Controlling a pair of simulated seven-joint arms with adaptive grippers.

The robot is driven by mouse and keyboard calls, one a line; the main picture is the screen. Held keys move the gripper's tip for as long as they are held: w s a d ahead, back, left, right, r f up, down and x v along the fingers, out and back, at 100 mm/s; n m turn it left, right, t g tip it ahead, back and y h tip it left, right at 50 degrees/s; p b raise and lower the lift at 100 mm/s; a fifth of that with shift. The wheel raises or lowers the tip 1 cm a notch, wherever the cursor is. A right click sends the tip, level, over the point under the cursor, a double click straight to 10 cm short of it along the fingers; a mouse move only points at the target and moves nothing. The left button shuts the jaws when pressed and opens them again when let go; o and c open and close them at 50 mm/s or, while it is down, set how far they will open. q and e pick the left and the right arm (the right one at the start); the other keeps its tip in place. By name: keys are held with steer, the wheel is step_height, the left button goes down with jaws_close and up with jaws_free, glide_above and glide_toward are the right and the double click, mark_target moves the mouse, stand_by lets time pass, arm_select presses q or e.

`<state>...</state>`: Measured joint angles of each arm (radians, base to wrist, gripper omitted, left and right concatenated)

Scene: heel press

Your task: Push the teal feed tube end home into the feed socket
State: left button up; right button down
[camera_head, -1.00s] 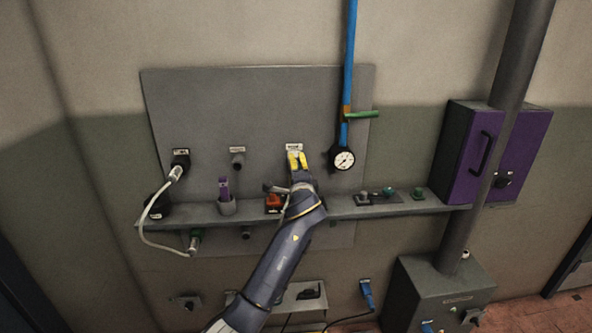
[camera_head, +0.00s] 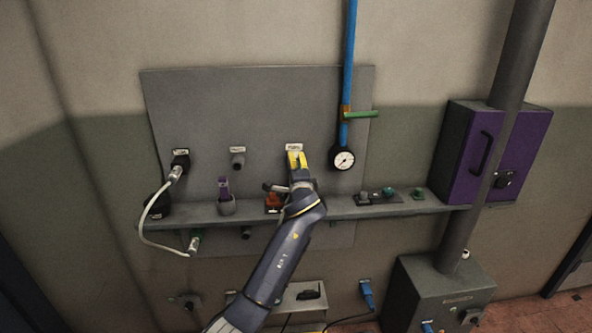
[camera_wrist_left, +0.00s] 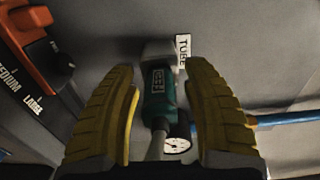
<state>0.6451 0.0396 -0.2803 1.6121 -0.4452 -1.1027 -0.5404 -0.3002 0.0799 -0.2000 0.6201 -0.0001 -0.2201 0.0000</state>
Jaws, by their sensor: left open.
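In the head view the left gripper (camera_head: 297,160) is just below a white label on the panel and hides the tube end. My right gripper is not in view.
A shelf (camera_head: 345,209) runs below the gripper, with a red-orange block (camera_head: 273,203) close to the wrist. A gauge (camera_head: 343,159) on a blue pipe (camera_head: 350,60) is to the right. A pale cable (camera_head: 143,222) loops at the left.

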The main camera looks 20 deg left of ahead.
arm_select(q)
steer(key=shift+c, duration=0.4)
jaws_close()
stand_by(0.4)
steer(key=shift+s, duration=0.15)
steer(key=shift+v, duration=2.8)
steer(key=shift+s+d, duration=0.1)
steer(key=shift+s, duration=0.05)
steer(key=s+a, duration=0.4)
steer(key=a, duration=0.4)
steer(key=s+a, duration=0.4)
steer(key=a, duration=0.5)
steer(key=shift+s, duration=0.4)
stand_by(0.8)
stand_by(0.5)
